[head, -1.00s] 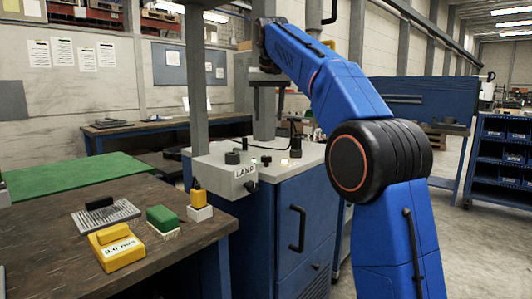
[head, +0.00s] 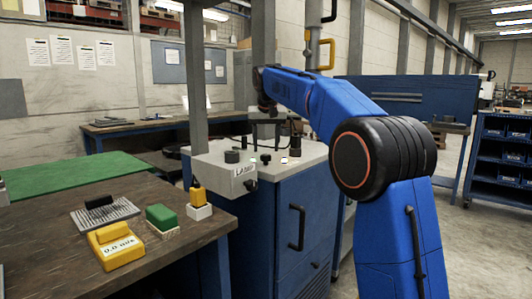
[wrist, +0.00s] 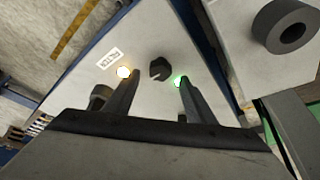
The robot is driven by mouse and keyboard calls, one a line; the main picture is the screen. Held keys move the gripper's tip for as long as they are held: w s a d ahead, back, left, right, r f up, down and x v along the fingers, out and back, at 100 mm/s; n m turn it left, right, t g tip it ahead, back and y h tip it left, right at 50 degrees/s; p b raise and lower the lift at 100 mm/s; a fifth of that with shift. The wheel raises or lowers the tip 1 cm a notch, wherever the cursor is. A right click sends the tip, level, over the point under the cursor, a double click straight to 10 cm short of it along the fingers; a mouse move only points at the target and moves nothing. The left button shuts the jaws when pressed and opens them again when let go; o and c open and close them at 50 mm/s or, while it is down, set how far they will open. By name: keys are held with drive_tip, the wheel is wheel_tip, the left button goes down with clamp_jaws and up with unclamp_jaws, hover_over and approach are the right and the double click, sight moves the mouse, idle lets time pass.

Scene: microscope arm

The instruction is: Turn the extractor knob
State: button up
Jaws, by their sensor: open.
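The dark knob (wrist: 160,68) sits on a pale panel in the wrist view, between an amber light (wrist: 124,72) and a green light (wrist: 181,81). I take it to be the extractor knob; the small label (wrist: 108,57) is unreadable. My gripper (wrist: 158,78) is open and empty, its two fingers apart either side of the knob in the picture. Whether they touch it I cannot tell. In the head view the knob (head: 265,159) is on the cabinet top, below my gripper (head: 267,135), whose fingers are hard to make out.
A dark upright cylinder (head: 295,135) stands right of my gripper. A grey post (head: 196,80) rises left.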

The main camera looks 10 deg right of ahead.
sight(266, 155)
drive_tip(key=shift+x, duration=1.7)
drive_tip(key=shift+c, duration=0.5)
drive_tip(key=c, duration=0.9)
drive_tip(key=shift+c, duration=0.2)
